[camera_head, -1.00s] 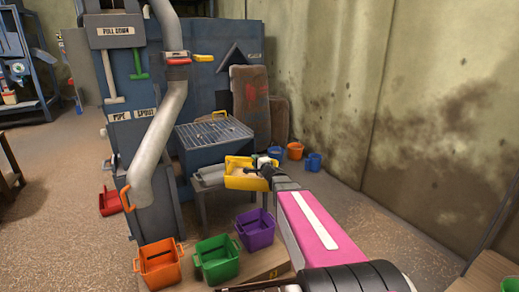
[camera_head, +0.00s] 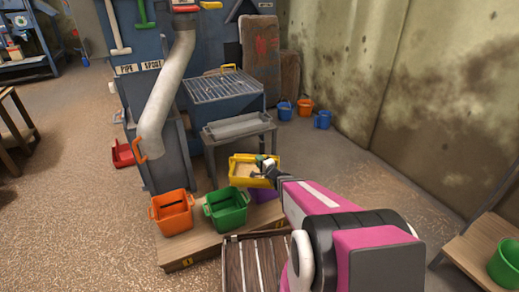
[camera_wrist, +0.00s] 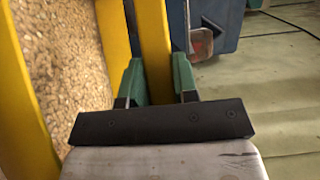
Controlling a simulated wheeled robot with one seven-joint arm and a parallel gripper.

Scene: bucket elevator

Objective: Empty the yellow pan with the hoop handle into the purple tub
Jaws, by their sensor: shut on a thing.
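The yellow pan (camera_head: 240,181) hangs in my gripper (camera_head: 264,166) and looks level in the head view. Tan grain fills it, and the wrist view shows the grain (camera_wrist: 62,60) close up at the left. My gripper is shut on the pan; in the wrist view its green fingers (camera_wrist: 158,82) stand either side of a yellow bar of it. The purple tub (camera_head: 262,195) sits on a low wooden platform. The pan is over it or just in front of it and hides most of it.
A green tub (camera_head: 226,210) and an orange tub (camera_head: 172,213) stand left of the purple one on the platform (camera_head: 190,254). A grey bench (camera_head: 240,127) and a grated hopper (camera_head: 222,88) stand behind. A slatted wooden crate (camera_head: 257,262) is in front.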

